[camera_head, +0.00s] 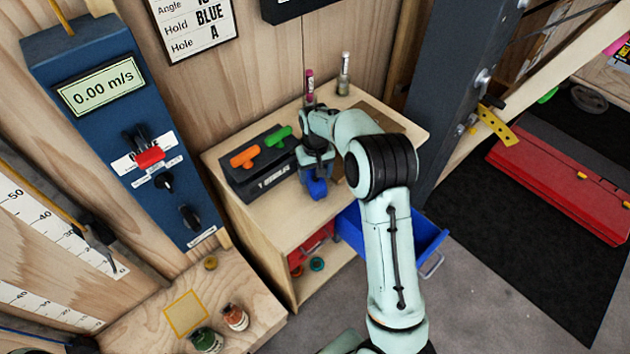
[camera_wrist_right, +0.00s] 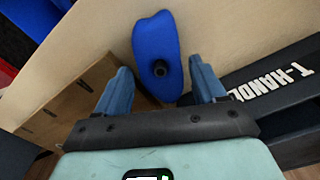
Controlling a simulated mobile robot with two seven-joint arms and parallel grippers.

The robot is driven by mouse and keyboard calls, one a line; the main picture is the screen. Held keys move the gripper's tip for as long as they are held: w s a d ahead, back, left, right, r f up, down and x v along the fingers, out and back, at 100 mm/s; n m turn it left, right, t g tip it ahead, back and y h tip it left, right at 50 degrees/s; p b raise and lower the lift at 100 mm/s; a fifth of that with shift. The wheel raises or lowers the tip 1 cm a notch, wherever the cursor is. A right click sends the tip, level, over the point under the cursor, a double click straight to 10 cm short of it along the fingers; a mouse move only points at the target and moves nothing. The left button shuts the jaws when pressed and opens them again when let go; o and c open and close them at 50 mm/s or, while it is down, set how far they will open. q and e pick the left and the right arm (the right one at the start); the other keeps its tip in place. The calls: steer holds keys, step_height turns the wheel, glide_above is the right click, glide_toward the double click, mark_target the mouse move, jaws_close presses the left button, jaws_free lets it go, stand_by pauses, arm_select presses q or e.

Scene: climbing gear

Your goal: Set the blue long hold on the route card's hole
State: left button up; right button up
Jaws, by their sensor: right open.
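The blue long hold (camera_head: 317,187) lies on the wooden cabinet top, near its front edge. In the wrist view the gripper (camera_wrist_right: 160,80) is open, with one finger on each side of the hold's near end and visible gaps. The route card (camera_head: 195,28) on the wall reads Hold BLUE, Hole A; its angle line is cut off. The hole itself cannot be made out. My left gripper is not in view.
A black T-handle block (camera_head: 262,178) with orange and green handles stands left of the gripper. A marker and a small bottle (camera_head: 343,73) stand at the back. A blue drawer (camera_head: 426,236) juts out at the right. A blue control panel (camera_head: 120,130) stands at left.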

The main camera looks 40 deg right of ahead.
step_height(320, 180, down, 2)
steer(key=shift+f, duration=0.1)
steer(key=c, duration=1.1)
